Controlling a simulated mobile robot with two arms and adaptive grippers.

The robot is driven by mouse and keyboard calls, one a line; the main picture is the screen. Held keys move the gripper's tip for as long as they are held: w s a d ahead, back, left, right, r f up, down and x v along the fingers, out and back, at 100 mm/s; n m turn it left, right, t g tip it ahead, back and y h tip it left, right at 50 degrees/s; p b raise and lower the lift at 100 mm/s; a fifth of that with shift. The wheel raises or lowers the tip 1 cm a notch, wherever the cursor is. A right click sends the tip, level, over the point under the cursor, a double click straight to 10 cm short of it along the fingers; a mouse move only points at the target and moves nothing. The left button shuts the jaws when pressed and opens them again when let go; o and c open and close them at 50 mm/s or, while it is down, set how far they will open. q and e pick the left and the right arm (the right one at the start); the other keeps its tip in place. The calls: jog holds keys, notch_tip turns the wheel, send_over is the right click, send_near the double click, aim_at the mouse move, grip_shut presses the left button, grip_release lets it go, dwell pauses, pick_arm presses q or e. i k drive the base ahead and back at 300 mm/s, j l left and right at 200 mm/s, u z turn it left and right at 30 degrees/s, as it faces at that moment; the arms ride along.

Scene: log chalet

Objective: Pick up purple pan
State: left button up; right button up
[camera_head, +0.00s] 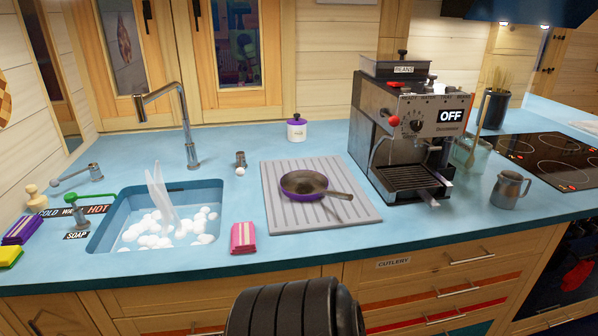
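The purple pan (303,184) sits on a grey ribbed drainer mat (282,215) on the blue counter, between the sink and the coffee machine. Its inside is dark, its outer side is purple, and its handle points right toward the coffee machine. The pan looks upright and empty. Neither of my grippers shows in the head view. A black ribbed part, which looks like a piece of my own body, fills the bottom middle of the view in front of the drawers.
A sink (107,232) with foam and a tap (187,125) lies left. Pink sponges (243,238) lie by the mat's front left. A coffee machine (408,130) stands right, near a metal jug (509,188). A purple-lidded jar (296,130) stands behind. The hob (550,150) is far right.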

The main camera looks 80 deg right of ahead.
aim_at(301, 185)
jog(key=z, duration=2.8)
jog(key=i+l+u, duration=0.3)
jog(key=i+l, duration=0.3)
